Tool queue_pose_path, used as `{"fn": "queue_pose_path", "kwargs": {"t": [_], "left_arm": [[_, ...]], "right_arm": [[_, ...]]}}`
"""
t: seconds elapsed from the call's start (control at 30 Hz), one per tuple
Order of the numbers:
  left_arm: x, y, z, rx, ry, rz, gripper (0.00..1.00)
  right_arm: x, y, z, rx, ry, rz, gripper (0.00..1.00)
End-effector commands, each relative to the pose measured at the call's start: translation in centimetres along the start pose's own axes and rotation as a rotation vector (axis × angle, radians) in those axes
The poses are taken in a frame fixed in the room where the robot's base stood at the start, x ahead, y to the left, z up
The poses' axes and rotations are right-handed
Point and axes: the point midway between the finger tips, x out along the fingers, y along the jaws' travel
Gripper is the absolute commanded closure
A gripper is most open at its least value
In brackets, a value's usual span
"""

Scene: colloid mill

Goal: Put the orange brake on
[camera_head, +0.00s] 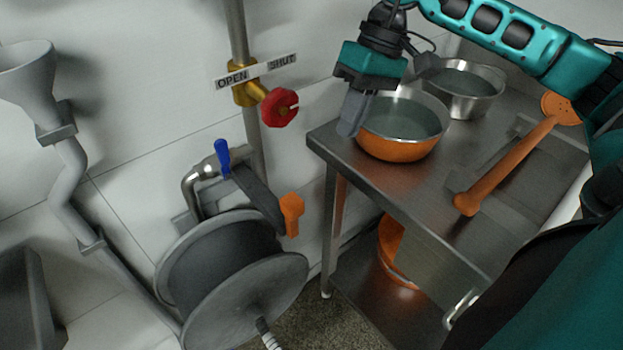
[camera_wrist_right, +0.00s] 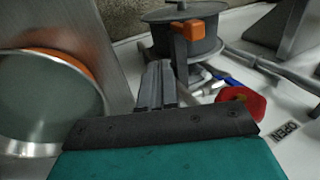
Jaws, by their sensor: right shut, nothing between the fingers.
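The orange brake (camera_head: 291,212) is a small orange handle at the upper right side of the grey hose reel (camera_head: 230,275). It also shows in the right wrist view (camera_wrist_right: 203,30) on the reel's near side. My right gripper (camera_head: 348,130) is above and to the right of the brake in the head view, near the left corner of the steel table. Its fingers (camera_wrist_right: 158,75) are together and empty, apart from the brake. My left gripper is not in view.
A steel table (camera_head: 400,195) on the right holds an orange bowl (camera_head: 398,150), a steel bowl (camera_head: 465,95) and an orange ladle (camera_head: 500,170). A blue lever (camera_head: 222,158) and red valve wheel (camera_head: 280,107) stick out near the reel. A grey funnel pipe (camera_head: 70,165) is at left.

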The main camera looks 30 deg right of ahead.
Motion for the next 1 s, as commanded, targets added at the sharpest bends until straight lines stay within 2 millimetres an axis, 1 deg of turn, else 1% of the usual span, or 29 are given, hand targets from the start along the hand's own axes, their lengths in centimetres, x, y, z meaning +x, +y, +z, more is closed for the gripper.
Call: {"fn": "queue_pose_path", "kwargs": {"t": [0.17,0.27,0.37,0.5,0.7,0.73,0.8,0.9,1.0], "left_arm": [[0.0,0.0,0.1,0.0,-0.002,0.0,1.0],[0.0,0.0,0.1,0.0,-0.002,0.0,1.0],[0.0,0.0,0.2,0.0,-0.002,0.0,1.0],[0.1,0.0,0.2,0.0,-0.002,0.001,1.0],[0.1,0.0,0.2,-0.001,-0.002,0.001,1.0],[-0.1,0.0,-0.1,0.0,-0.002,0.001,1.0],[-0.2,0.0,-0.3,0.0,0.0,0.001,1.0],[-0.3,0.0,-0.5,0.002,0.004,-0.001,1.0],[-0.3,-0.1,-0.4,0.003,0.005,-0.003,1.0]], "right_arm": [[0.5,0.0,0.0,0.001,-0.001,-0.002,1.0],[1.5,0.0,0.0,0.001,-0.004,-0.002,1.0],[3.3,-0.1,0.1,0.001,-0.005,-0.003,1.0],[6.4,-0.1,0.1,0.001,-0.005,-0.004,1.0],[10.5,-0.1,0.1,0.001,-0.004,-0.005,1.0],[10.3,-0.9,0.0,-0.004,0.0,-0.006,1.0],[10.7,-2.0,0.0,-0.005,0.0,-0.006,1.0],[11.1,-3.0,0.0,-0.002,0.0,-0.005,1.0],[11.4,-3.6,0.0,-0.001,0.0,-0.004,1.0]]}}
